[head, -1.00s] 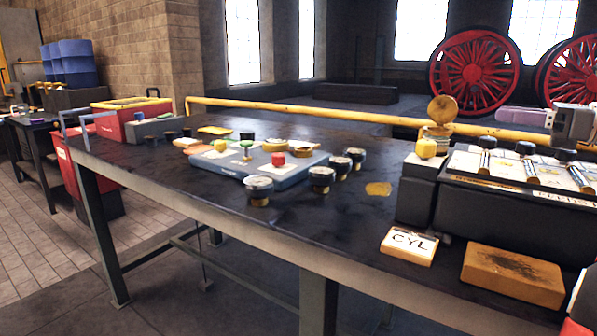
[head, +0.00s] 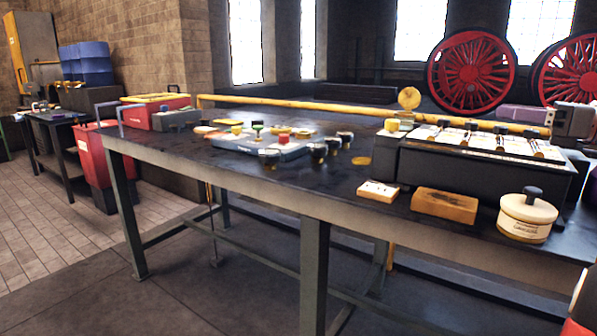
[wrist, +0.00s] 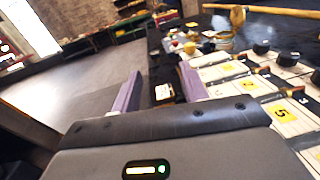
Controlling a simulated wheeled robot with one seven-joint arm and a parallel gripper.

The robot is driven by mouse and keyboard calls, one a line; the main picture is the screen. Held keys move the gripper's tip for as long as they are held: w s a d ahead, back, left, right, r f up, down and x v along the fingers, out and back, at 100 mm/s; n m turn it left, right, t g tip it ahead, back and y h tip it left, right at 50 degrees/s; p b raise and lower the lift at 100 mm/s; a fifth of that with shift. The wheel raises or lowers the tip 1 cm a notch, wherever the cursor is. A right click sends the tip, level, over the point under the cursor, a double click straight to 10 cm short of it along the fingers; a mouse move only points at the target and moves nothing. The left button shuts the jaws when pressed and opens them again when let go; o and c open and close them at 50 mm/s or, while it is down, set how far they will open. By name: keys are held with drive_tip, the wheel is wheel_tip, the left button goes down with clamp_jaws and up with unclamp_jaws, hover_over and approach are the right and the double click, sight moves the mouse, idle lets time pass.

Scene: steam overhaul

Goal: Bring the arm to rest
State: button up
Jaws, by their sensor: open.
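My gripper (head: 512,114) is at the right edge of the head view, over the rear of the dark box with the white sloped top (head: 480,165). In the wrist view its two purple fingers (wrist: 158,88) stand apart with nothing held between them. The box's white panels with yellow numbered tags (wrist: 240,85) lie just right of the fingers in that view. The exact height of the gripper above the box is hard to tell.
The dark workbench (head: 290,185) holds a blue-grey tray (head: 260,146), several black-sided gauges, a small white plate (head: 378,191), a brown block (head: 444,205) and a cream lidded pot (head: 527,216). A yellow rail (head: 300,104) runs behind. Floor at front left is clear.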

drive_tip(key=w+a+r+m+t+h, duration=0.2)
drive_tip(key=a+r+m+t+h, duration=0.25)
drive_tip(key=m, duration=0.45)
drive_tip(key=w+a+r+m+t+h, duration=0.1)
drive_tip(key=w+r+m+t+h, duration=0.15)
drive_tip(key=r+m+t, duration=0.4)
drive_tip(key=s+a+f+m+g+h, duration=0.1)
drive_tip(key=s+f+m+g+h, duration=0.2)
drive_tip(key=f+m, duration=0.45)
drive_tip(key=s+a+f+m+g+h, duration=0.2)
drive_tip(key=f+m+h, duration=0.35)
drive_tip(key=m, duration=0.25)
drive_tip(key=s+a+f+m+g+h, duration=0.1)
drive_tip(key=s+f+m+g+h, duration=0.15)
drive_tip(key=f+m, duration=0.55)
drive_tip(key=s+a+f+m+g+y, duration=0.2)
drive_tip(key=s+a+f, duration=0.4)
drive_tip(key=s+f, duration=0.4)
drive_tip(key=s+a+f+m+g+y, duration=0.2)
drive_tip(key=s+a+f+m+g, duration=0.2)
drive_tip(key=s+f, duration=0.5)
wheel_tip(320, 180, down, 6)
drive_tip(key=a+g, duration=0.2)
drive_tip(key=g, duration=0.1)
drive_tip(key=shift+s+a+m, duration=0.3)
drive_tip(key=shift+s+a, duration=0.05)
drive_tip(key=shift+g, duration=0.25)
